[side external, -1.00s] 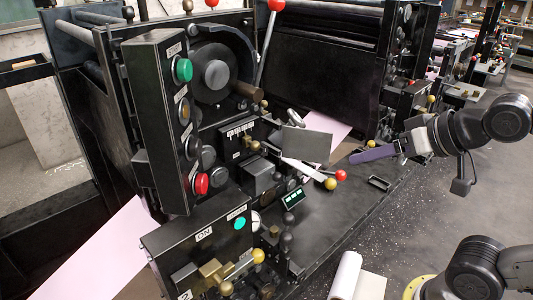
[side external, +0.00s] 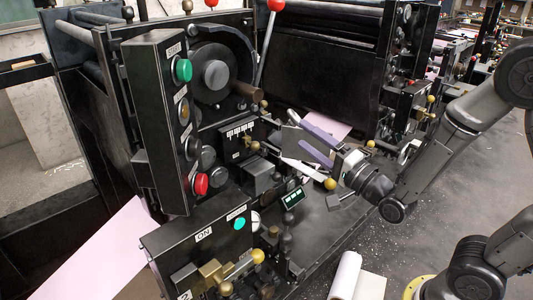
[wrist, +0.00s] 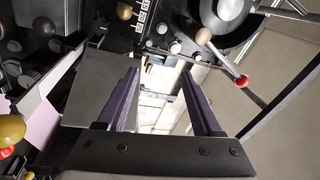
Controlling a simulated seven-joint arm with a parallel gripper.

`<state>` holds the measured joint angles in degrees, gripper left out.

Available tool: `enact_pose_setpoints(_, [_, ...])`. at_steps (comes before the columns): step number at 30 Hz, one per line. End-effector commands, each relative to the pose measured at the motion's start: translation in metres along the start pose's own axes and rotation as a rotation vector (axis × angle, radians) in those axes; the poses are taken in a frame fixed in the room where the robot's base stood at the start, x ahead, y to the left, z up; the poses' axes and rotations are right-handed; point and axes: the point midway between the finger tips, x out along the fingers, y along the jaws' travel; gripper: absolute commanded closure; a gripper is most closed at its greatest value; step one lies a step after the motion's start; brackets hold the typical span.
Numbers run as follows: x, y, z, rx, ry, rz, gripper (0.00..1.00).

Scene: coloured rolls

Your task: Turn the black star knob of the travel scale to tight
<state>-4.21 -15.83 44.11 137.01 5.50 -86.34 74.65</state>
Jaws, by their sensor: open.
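A black plate with a row of white marks, which looks like the travel scale (side external: 238,130), sits on the machine front below the large dark wheel. Its white marks also show at the top of the wrist view (wrist: 140,16). Small dark knobs lie near it, but I cannot tell which one is the black star knob. My gripper (side external: 301,131) has two purple fingers, spread wide and empty. It is to the right of the scale, apart from it, beside a grey plate (side external: 290,138). In the wrist view my gripper (wrist: 159,72) has nothing between its fingertips but distant background.
The grey plate (wrist: 98,92) is close to the left finger in the wrist view. A brass knob (side external: 254,146), a yellow ball (side external: 330,184), a brown handle (side external: 247,92) and a red-topped lever (side external: 265,45) stand around. The dark bed (side external: 335,225) in front is mostly clear.

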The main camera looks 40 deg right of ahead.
Motion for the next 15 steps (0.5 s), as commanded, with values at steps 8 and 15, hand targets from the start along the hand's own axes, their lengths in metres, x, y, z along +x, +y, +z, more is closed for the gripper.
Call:
enact_pose_setpoints(8, [-0.028, 0.084, 0.029, -0.015, -0.069, 0.181, 0.32])
enact_pose_setpoints(15, [-0.002, 0.088, 0.031, -0.016, -0.070, 0.179, 0.32])
